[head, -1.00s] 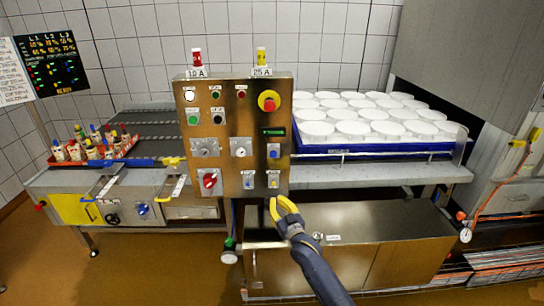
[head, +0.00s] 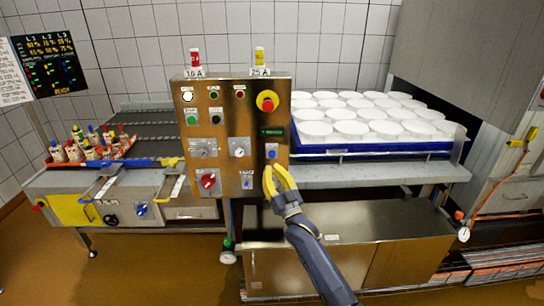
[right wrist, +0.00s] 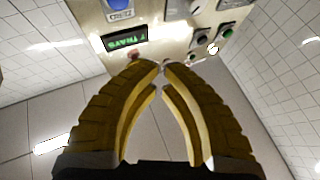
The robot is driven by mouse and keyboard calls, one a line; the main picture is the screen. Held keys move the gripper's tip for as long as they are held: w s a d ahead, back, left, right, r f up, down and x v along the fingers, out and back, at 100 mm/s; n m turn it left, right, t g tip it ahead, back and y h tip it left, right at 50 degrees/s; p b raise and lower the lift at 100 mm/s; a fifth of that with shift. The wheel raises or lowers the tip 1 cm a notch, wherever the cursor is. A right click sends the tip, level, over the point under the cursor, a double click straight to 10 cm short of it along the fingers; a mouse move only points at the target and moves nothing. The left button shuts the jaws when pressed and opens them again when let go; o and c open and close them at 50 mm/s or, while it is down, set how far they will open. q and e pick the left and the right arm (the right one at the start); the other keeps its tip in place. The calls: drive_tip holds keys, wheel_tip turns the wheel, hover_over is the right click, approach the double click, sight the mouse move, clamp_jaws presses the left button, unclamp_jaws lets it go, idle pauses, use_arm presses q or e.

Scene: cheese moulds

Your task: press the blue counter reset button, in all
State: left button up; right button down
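The blue button (head: 273,154) sits on a pale plate on the right side of the metal control panel (head: 222,135), below the small green-lit counter display (head: 272,132). In the right wrist view the blue button (right wrist: 120,3) is cut by the top edge, beside a label and the display (right wrist: 126,39), which reads upside down. My right gripper (head: 274,168) has yellow fingers, with tips just below the blue button in the head view. In the right wrist view its fingertips (right wrist: 160,65) meet with nothing between them. Contact with the panel cannot be told. My left gripper is out of view.
A red-and-yellow emergency stop (head: 267,101) is above the display. A red rotary switch (head: 208,181) and a blue-marked switch (head: 248,182) are lower on the panel. White moulds (head: 350,128) fill a blue tray at right. Bottles (head: 88,150) stand at left.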

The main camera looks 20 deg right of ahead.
drive_tip(key=w+d, duration=0.2)
drive_tip(key=w, duration=0.6)
drive_tip(key=shift+w, duration=0.25)
drive_tip(key=shift+w, duration=0.2)
idle(1.7)
drive_tip(key=shift+w+d, duration=0.1)
drive_tip(key=shift+w, duration=0.15)
drive_tip(key=shift+w+d, duration=0.1)
drive_tip(key=shift+w, duration=0.4)
idle(1.0)
drive_tip(key=shift+s, duration=0.15)
drive_tip(key=shift+s+a, duration=0.2)
drive_tip(key=shift+s, duration=0.55)
drive_tip(key=shift+s+a, duration=0.2)
drive_tip(key=shift+s, duration=0.6)
drive_tip(key=shift+s+a, duration=0.2)
drive_tip(key=shift+s, duration=0.65)
drive_tip(key=shift+s+a, duration=0.2)
drive_tip(key=shift+s, duration=0.6)
